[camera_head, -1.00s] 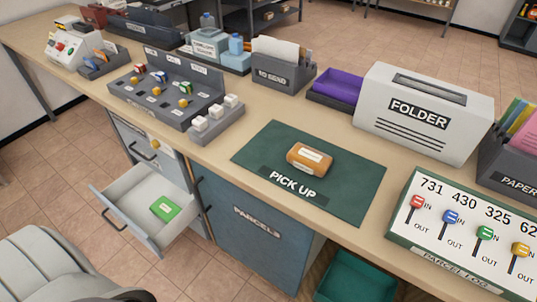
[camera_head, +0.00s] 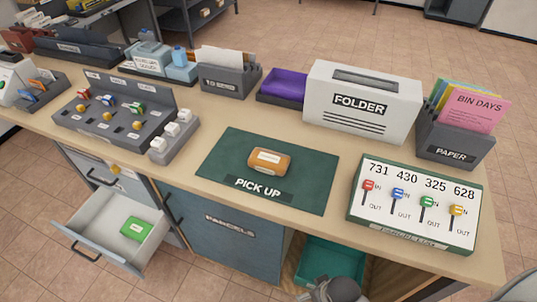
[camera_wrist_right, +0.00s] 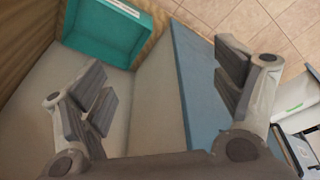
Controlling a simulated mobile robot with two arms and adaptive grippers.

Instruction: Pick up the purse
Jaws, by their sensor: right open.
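A small rounded orange-brown item (camera_head: 269,160) with a pale label lies on the dark green PICK UP mat (camera_head: 222,160) on the counter. It may be the purse, but I cannot tell for sure. My right gripper shows partly at the bottom edge of the head view, below the counter front. In the right wrist view, my right gripper (camera_wrist_right: 165,85) has its fingers wide apart with nothing between them, near a teal bin (camera_wrist_right: 95,35) and a blue cabinet panel (camera_wrist_right: 205,100). My left gripper is not in view.
An open drawer (camera_head: 90,235) with a green item (camera_head: 136,228) juts out at the left. A lever board (camera_head: 418,205), a folder box (camera_head: 362,105), a paper holder (camera_head: 455,145) and a switch panel (camera_head: 112,115) surround the mat. The mat around the item is clear.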

